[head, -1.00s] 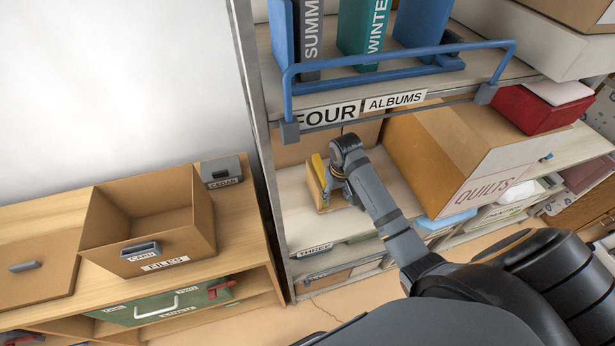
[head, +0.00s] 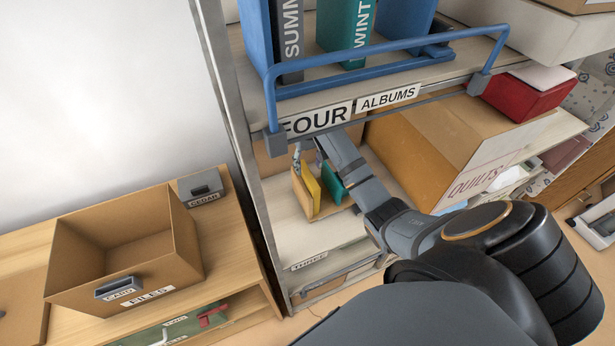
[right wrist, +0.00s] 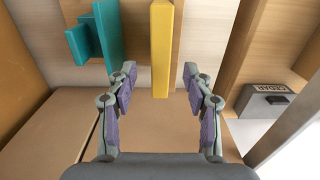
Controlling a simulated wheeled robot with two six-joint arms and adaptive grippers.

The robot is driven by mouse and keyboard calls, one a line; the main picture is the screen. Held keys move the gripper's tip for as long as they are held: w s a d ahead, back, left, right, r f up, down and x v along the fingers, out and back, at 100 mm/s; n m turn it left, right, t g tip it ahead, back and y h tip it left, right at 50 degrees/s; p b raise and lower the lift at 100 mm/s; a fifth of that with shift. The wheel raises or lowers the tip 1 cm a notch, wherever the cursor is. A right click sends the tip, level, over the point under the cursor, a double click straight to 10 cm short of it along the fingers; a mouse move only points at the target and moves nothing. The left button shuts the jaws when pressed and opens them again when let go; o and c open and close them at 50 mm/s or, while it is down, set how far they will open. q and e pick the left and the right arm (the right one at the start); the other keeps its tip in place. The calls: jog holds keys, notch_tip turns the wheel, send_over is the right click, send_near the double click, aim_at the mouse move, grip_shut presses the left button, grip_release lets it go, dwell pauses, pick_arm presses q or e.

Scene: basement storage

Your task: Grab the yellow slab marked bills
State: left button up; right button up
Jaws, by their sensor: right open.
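The yellow slab (head: 311,185) stands upright in a light wooden holder (head: 299,197) on the shelf marked THREE. A teal slab (head: 331,182) stands to its right. No marking is readable on the yellow slab. In the right wrist view, the yellow slab (right wrist: 161,50) lies between the open fingers of my right gripper (right wrist: 159,76), with a gap on each side. The teal piece (right wrist: 97,35) is left of the fingers. My left gripper is not in view.
The shelf marked FOUR (head: 330,117), with a blue rail (head: 385,52), hangs close above my right arm. A large QUILTS box (head: 440,150) stands right of the slabs. An open FILES box (head: 125,250) and a grey CEDAR box (head: 201,188) are at left.

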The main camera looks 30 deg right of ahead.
aim_at(308, 174)
jog(key=f, duration=0.1)
jog(key=f+b, duration=0.1)
jog(key=f, duration=0.1)
jog(key=shift+w, duration=0.2)
jog(key=shift+s+f+p, duration=0.15)
jog(key=shift+f+p, duration=0.3)
jog(key=shift+p, duration=0.15)
jog(key=c, duration=0.4)
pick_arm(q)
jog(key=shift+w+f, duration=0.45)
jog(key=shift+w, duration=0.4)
pick_arm(e)
grip_shut()
